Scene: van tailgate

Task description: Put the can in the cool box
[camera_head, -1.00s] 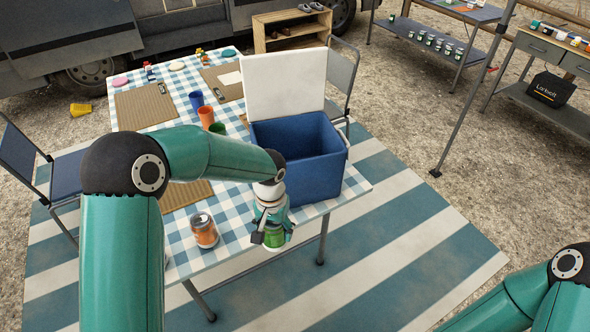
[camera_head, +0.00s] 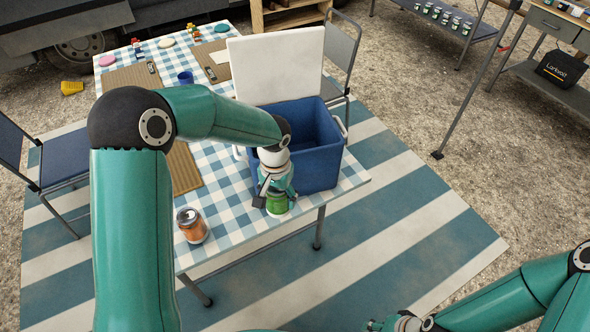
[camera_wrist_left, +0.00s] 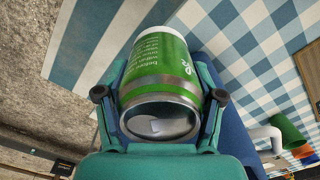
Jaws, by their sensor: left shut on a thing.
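My left gripper (camera_head: 274,192) is shut on a green can (camera_head: 278,206). In the head view the can shows below the fingers, in front of the cool box. The left wrist view shows the green can (camera_wrist_left: 160,65) between the two fingers, with a silver end facing the camera. The blue cool box (camera_head: 318,168) stands on the checked table, its white lid (camera_head: 278,66) open and upright at the back. My left forearm hides part of its opening. My right gripper (camera_head: 385,324) is partly in view at the bottom edge; its fingers are not clear.
A blue cup (camera_head: 186,77) and woven mats lie farther back. Chairs stand at the left and behind the box. The striped rug to the right is clear.

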